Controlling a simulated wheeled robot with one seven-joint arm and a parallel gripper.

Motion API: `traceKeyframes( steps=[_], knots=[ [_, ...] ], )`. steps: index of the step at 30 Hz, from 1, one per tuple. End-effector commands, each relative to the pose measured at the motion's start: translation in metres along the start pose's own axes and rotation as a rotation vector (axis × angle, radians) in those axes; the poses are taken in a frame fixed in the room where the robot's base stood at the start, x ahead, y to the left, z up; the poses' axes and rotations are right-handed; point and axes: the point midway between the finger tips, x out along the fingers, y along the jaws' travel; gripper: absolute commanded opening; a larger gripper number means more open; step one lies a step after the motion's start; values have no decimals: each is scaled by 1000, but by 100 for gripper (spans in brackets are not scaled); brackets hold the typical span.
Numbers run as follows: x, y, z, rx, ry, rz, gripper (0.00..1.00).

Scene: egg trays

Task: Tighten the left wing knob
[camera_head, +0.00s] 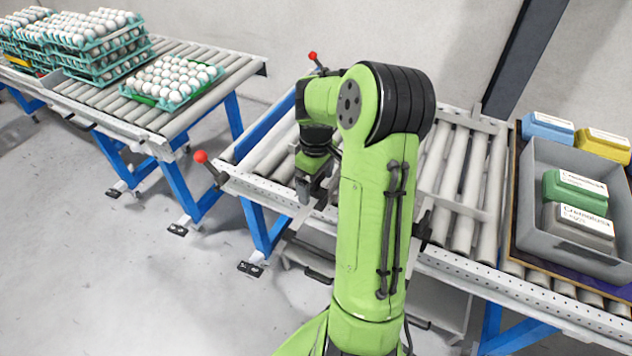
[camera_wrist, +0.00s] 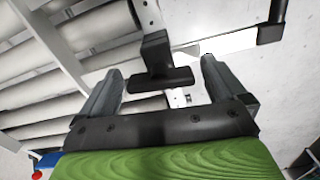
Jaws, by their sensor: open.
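A black T-shaped wing knob (camera_wrist: 160,79) sits on a pale metal bracket in the wrist view. My gripper (camera_wrist: 161,70) is open, with one grey finger on each side of the knob in the picture. Gaps show between the knob and both fingers; the exact depth is hard to tell. In the head view my gripper (camera_head: 306,192) points down at the front rail of the roller conveyor (camera_head: 262,188), left of my arm. The knob cannot be made out there. Another dark knob-like part (camera_head: 424,228) shows on the rail, right of my arm.
Red ball-ended levers stand at the conveyor's left end, near (camera_head: 200,157) and far (camera_head: 312,56). A grey crate (camera_head: 545,218) with labelled cartons sits at the right. Egg trays (camera_head: 170,84) stand on another conveyor at the left. Bare floor lies in front.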

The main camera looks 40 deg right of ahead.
Motion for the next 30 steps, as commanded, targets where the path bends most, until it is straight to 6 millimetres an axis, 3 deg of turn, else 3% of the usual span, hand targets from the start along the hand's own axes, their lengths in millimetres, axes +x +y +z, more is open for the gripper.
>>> traceKeyframes(
  steps=[2, 13, 23, 30],
  knots=[
    [-1, 0, 0, 0, 0, 0, 98],
    [-1, 0, 0, 0, 0, 0, 42],
    [-2, 0, 0, 51, -1, 1, 42],
    [-2, 0, 0, 202, -1, 0, 42]
  ],
)
